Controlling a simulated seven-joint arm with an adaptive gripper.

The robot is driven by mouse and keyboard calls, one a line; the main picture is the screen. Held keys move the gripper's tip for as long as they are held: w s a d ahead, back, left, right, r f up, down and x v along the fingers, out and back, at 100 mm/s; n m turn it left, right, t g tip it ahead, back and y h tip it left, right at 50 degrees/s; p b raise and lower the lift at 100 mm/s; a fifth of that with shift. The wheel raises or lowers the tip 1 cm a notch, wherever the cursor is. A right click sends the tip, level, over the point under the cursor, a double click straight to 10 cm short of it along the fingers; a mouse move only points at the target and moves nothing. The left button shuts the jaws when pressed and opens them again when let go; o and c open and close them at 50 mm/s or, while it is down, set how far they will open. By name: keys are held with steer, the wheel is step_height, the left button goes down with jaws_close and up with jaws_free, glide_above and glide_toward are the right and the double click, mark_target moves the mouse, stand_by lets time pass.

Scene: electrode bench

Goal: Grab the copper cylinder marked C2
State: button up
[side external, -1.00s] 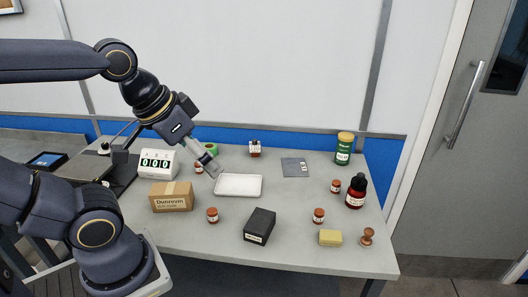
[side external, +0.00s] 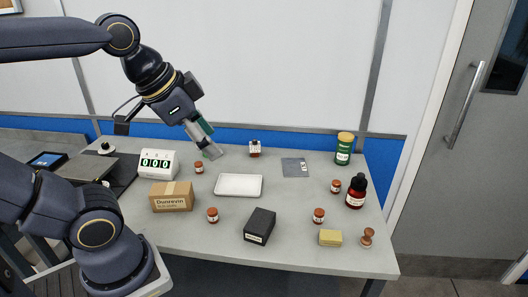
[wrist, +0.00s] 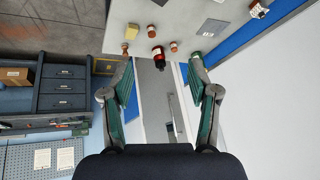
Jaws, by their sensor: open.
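Several small copper-brown cylinders with white labels stand on the grey table: one at the back left (side external: 199,168), one at the front left (side external: 213,215), one at the front right (side external: 319,217) and one at the right (side external: 336,187). Their marks are too small to read, so I cannot tell which is C2. My gripper (side external: 212,153) is open and empty above the back of the table, right of the back-left cylinder and apart from it. In the wrist view its spread fingers (wrist: 160,66) have two cylinders (wrist: 151,31) (wrist: 174,46) beyond them.
A white tray (side external: 239,186) lies mid-table. A cardboard box (side external: 171,197), black box (side external: 260,226), display (side external: 158,164), yellow sponge (side external: 330,238), wooden stamp (side external: 367,237), dark red bottle (side external: 356,192) and green jar (side external: 344,149) stand around it.

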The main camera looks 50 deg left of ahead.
steer(key=w+a+r+m+g+y, duration=0.1)
steer(key=w+a+r, duration=0.1)
steer(key=w+a, duration=0.15)
steer(key=w+a+r+m, duration=0.1)
steer(key=w+a+r, duration=0.1)
steer(key=w, duration=0.3)
steer(key=w+a+f+g, duration=0.1)
steer(key=w+a+f, duration=0.1)
steer(key=w+a, duration=0.35)
steer(key=w+a+f+g, duration=0.1)
steer(key=w+a, duration=0.1)
steer(key=a, duration=0.6)
steer(key=n+g+h, duration=0.1)
steer(key=n+g, duration=0.2)
glide_above(198, 163)
step_height(198, 163, down, 25)
steer(key=shift+f, duration=3.25)
jaws_close()
